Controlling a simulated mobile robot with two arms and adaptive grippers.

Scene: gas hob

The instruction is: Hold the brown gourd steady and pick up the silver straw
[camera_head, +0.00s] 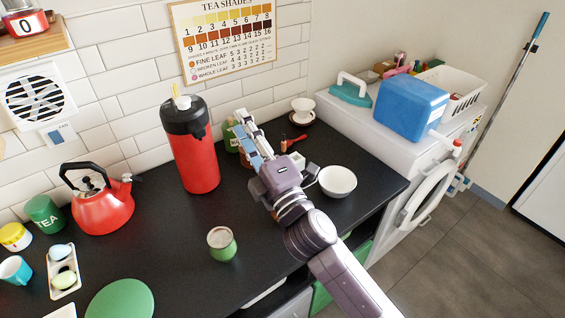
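My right gripper (243,124) reaches in from the lower right over the back of the black counter, its fingers pointing to the wall beside the red flask. I cannot tell whether it is open or shut. A small brown patch (246,160) shows just under and left of its fingers. It may be the brown gourd, mostly hidden by the gripper. I cannot make out the silver straw. My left gripper is not in view.
A tall red flask (197,150) stands close left of the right gripper, a green container (231,136) behind it. A white bowl (337,181) is to its right. A green cup (221,244) stands in front. A red kettle (103,206) is at left. The mid-left counter is fairly clear.

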